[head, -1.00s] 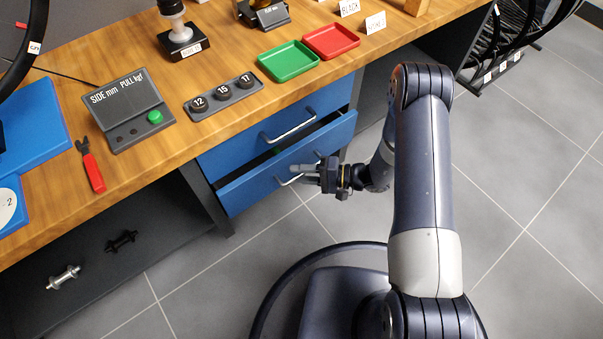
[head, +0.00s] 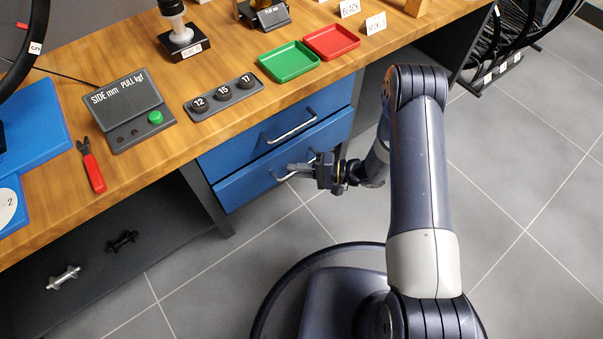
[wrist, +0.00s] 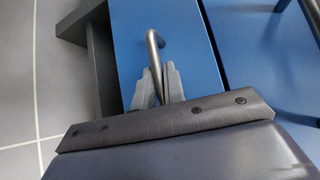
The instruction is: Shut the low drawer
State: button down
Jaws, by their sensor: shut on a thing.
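The low drawer (head: 240,183) is the lower blue front under the bench. In the head view its front sits nearly flush with the upper drawer (head: 255,128), and no opening shows above it. Its metal handle (head: 279,177) is partly hidden by my gripper (head: 297,167). In the wrist view my gripper (wrist: 160,85) is shut on the bar handle (wrist: 153,48), with the blue drawer front (wrist: 190,40) behind it.
The wooden bench top (head: 235,60) above holds a green tray (head: 289,61), a red tray (head: 331,41) and a grey gauge box (head: 128,110). A dark bench leg (head: 208,200) stands left of the drawers.

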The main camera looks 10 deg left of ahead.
jog(key=shift+w+a, duration=0.9)
jog(key=c, duration=1.5)
grip_release()
jog(key=shift+a, duration=0.1)
jog(key=d+r+p, duration=0.1)
jog(key=d+p, duration=0.2)
jog(key=d, duration=0.7)
jog(key=shift+w+d+r, duration=0.25)
jog(key=shift+w+d, duration=0.15)
jog(key=shift+w, duration=0.05)
jog(key=shift+a, duration=0.1)
